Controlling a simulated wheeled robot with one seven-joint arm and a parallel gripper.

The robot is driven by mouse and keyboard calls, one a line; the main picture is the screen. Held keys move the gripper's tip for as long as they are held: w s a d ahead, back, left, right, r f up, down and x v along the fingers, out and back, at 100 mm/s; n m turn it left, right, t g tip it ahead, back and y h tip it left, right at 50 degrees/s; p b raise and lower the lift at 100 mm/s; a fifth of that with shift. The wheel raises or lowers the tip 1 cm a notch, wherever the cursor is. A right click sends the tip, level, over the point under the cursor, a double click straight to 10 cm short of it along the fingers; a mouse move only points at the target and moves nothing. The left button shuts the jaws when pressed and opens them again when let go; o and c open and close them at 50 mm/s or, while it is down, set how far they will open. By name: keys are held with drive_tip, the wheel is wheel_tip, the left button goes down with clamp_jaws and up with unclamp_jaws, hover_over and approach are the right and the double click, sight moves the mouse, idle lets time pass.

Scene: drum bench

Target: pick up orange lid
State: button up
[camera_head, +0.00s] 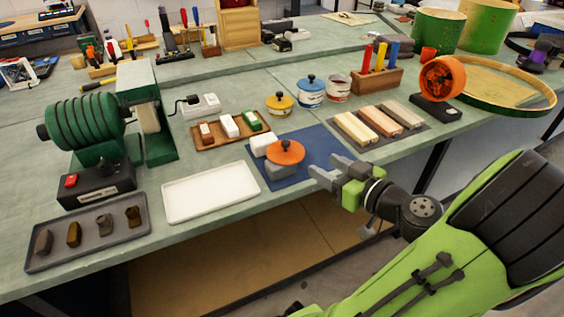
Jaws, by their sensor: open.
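The orange lid (285,152) is a round disc with a dark knob on top. It rests on or above grey blocks (279,170) on a blue mat (311,147). A white block (263,144) is just behind and left of it. My gripper (326,171) is to the right of the lid, near the mat's front right edge. Its jaws are open and point left toward the lid. The gripper appears empty and apart from the lid.
An empty white tray (210,192) lies left of the mat. Behind are a wooden tray with blocks (210,141), a yellow-lidded pot (279,104), and a blue-lidded pot (311,92). Wooden bars (379,122) lie to the right. The bench's front edge is close to my gripper.

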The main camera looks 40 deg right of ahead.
sight(288, 143)
drive_tip(key=p+x, duration=0.3)
drive_tip(key=x, duration=1.3)
drive_tip(key=shift+d, duration=0.15)
drive_tip(key=shift+s+r, duration=0.1)
drive_tip(key=shift+s, duration=0.05)
clamp_jaws()
